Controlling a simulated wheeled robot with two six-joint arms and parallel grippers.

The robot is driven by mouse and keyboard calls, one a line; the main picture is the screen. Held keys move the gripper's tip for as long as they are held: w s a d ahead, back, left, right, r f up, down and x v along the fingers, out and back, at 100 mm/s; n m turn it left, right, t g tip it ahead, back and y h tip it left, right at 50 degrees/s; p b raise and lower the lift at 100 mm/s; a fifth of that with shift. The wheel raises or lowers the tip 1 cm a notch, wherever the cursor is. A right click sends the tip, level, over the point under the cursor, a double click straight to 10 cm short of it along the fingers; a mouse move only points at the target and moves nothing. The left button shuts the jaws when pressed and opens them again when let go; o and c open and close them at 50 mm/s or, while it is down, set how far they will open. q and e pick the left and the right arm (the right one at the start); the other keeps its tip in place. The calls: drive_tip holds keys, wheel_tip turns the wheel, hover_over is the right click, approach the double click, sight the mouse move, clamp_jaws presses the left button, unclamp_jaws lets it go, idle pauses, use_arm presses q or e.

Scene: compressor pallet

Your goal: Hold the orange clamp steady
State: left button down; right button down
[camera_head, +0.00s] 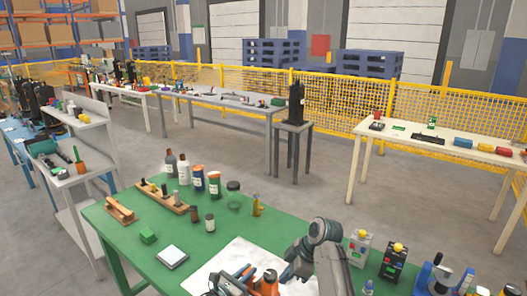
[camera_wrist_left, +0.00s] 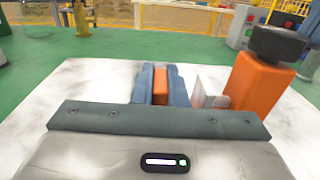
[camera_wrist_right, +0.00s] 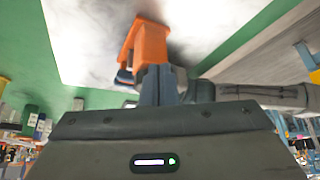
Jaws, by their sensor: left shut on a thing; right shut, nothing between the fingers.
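The orange clamp (camera_head: 266,284) is at the bottom edge of the head view, over the white sheet on the green table. In the left wrist view its thick orange body (camera_wrist_left: 258,85) with a black knob (camera_wrist_left: 278,43) stands to the right of the fingers. My left gripper (camera_wrist_left: 160,83) is shut on an orange part of the clamp, which shows between its fingers. My right gripper (camera_wrist_right: 158,84) is shut and empty, its fingertips close to the clamp (camera_wrist_right: 150,45) in the right wrist view. I cannot tell whether they touch it.
The white sheet (camera_head: 232,262) lies on the green table (camera_head: 125,240). Bottles (camera_head: 184,172), a wooden rack (camera_head: 162,196), a green block (camera_head: 148,236) and a small white-topped box (camera_head: 172,257) stand left. Control boxes (camera_head: 393,264) stand right, beyond my right arm.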

drive_tip(key=shift+w+a, duration=0.2)
drive_tip(key=shift+a, duration=0.05)
idle(0.8)
drive_tip(key=shift+w, duration=0.25)
drive_tip(key=shift+w+d, duration=0.15)
drive_tip(key=shift+w, duration=0.85)
idle(0.5)
wheel_tip(320, 180, up, 6)
drive_tip(key=shift+d, duration=0.35)
